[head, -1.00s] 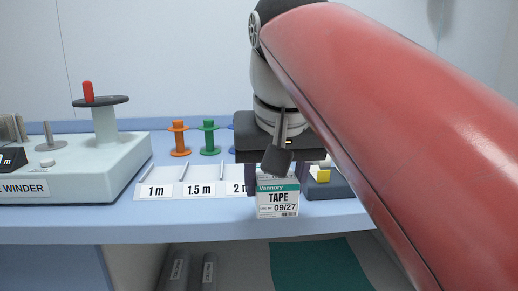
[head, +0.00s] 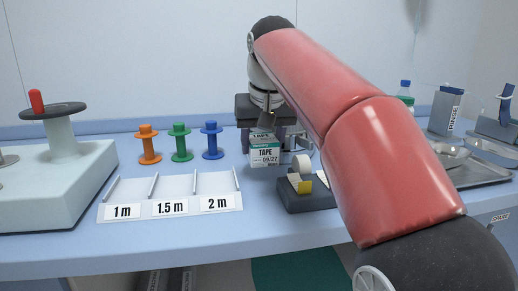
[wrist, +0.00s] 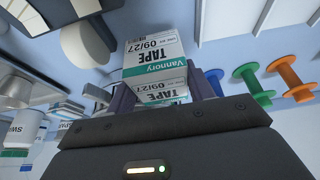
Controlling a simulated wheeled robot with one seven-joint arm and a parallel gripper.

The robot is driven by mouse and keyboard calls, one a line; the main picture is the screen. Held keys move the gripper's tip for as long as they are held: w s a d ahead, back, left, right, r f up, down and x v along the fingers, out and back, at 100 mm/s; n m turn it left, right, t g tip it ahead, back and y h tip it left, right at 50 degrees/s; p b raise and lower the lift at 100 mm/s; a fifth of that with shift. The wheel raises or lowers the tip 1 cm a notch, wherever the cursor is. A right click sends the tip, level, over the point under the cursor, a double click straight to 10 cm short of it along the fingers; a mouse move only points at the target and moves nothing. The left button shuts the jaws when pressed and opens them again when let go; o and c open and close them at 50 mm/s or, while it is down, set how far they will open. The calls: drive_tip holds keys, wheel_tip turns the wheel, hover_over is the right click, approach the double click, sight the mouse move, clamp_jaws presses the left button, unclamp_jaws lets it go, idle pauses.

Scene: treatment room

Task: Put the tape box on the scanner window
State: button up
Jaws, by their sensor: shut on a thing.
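I cannot make out a scanner window in either view.
A dark tape dispenser (head: 306,195) with a white roll stands just right of the box. Orange, green and blue spools (head: 180,142), a marked length rack (head: 170,195) and a winder (head: 50,180) are left. A metal tray (head: 475,167) lies right. Bare bench lies in front.

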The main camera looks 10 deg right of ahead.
sight(263, 156)
drive_tip(key=shift+w+d, duration=0.25)
drive_tip(key=shift+w, duration=0.45)
drive_tip(key=shift+f+b, duration=0.5)
drive_tip(key=shift+f, duration=1.25)
drive_tip(key=shift+f, duration=0.2)
drive_tip(key=o, duration=1)
